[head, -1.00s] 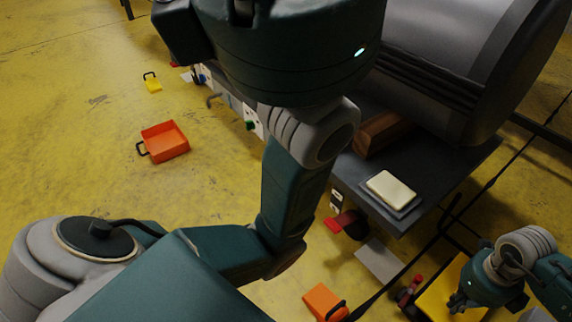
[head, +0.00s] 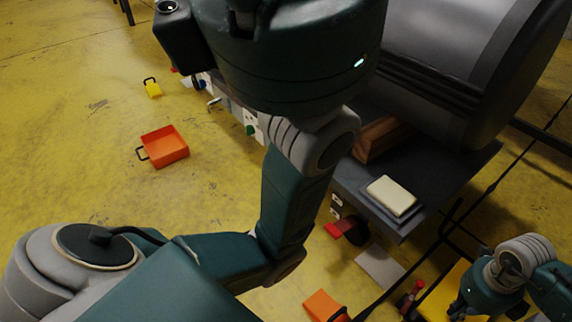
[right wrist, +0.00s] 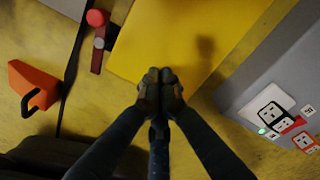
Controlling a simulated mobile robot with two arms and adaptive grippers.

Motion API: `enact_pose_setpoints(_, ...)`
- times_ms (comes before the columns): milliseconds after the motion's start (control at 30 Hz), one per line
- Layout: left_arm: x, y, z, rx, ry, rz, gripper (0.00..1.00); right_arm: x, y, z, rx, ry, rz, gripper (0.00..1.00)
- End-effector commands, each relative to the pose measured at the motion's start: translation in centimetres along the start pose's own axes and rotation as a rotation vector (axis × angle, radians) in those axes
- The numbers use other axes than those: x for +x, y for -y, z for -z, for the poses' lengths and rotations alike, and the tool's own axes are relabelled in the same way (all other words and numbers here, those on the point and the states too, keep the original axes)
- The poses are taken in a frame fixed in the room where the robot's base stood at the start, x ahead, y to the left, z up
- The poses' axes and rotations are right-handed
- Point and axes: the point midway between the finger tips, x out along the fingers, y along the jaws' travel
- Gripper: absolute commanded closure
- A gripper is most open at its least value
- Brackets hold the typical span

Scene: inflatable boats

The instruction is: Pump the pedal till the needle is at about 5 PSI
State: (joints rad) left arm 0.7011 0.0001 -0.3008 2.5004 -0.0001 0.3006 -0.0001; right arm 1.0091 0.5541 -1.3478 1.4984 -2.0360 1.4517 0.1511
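A flat yellow panel (head: 438,299) lies low at the lower right of the head view, partly behind my right gripper (head: 460,306). It fills the top middle of the right wrist view (right wrist: 190,35); I cannot tell whether it is the pedal. My right gripper's fingers (right wrist: 160,77) are together with nothing seen between them. Their tips overlap the panel's lower edge in that view; contact is unclear. No gauge or needle shows clearly. My left arm crosses the head view, but its gripper is not seen.
A red-topped lever (head: 412,292) stands left of the panel. A bench (head: 430,205) holds a large grey cylinder (head: 440,60) and a cream pad (head: 391,195). A socket panel (right wrist: 275,105) is at right.

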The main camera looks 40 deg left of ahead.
Motion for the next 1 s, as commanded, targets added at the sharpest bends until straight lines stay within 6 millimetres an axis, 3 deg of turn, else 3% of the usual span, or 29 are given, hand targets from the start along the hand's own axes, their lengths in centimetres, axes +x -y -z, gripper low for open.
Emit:
enact_pose_setpoints(567, -0.1, 0.0, 0.0, 0.001, 0.001, 0.000, 0.60, 0.1, 0.0, 0.0, 0.000, 0.000, 0.000, 1.00)
enact_pose_setpoints(1000, -1.8, -0.3, 0.6, 0.001, 0.002, 0.000, 0.60, 3.0, 0.0, 0.0, 0.000, -0.001, 0.000, 1.00)
